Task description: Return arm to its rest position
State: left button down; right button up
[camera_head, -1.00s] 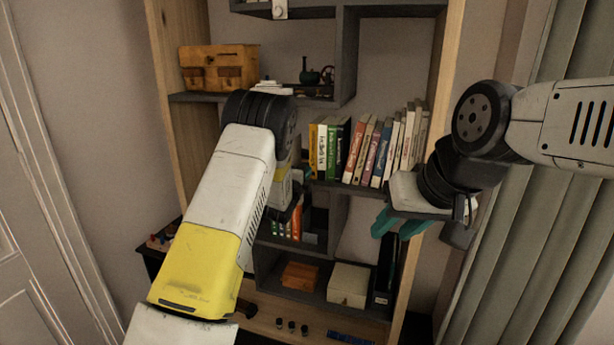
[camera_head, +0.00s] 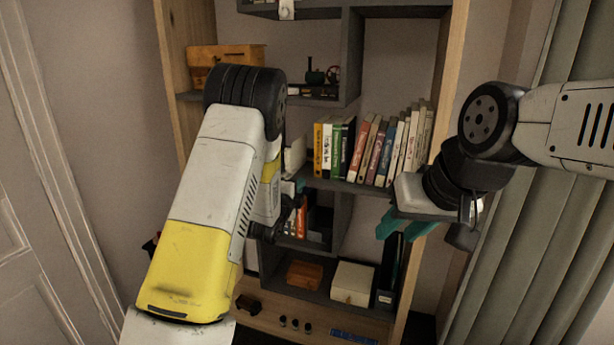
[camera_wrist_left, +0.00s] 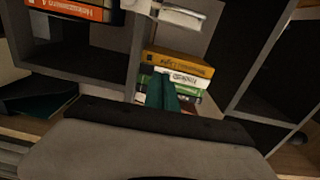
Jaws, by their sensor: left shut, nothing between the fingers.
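My left arm rises from the bottom of the head view, bends at a black joint, and its forearm drops behind the upper arm. My left gripper is mostly hidden there, in front of the shelf. In the left wrist view its teal fingers (camera_wrist_left: 163,92) are together, with nothing between them, in front of a stack of books (camera_wrist_left: 178,72). My right arm comes in from the right of the head view. My right gripper (camera_head: 404,229) points down, its two teal fingers spread apart, with nothing seen between them.
The shelf unit (camera_head: 349,61) stands close behind both grippers. It holds upright books (camera_head: 374,150), an orange wooden box (camera_head: 228,53), a brown box (camera_head: 304,274) and a white box (camera_head: 352,283). A grey curtain (camera_head: 545,250) hangs at the right. A white door (camera_head: 30,230) is at the left.

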pick_arm(q)
jog(key=s+a+r+n+g+y, duration=0.4)
jog(key=s+a+r+n+g, duration=0.1)
jog(key=s+a+r+n, duration=0.55)
jog(key=s+r+n+g, duration=0.1)
jog(key=s+n+g, duration=0.4)
jog(key=s, duration=2.5)
jog(key=n, duration=0.5)
jog(key=shift+s+r+g+h, duration=0.3)
jog(key=shift+r+g, duration=0.1)
jog(key=shift+d, duration=0.1)
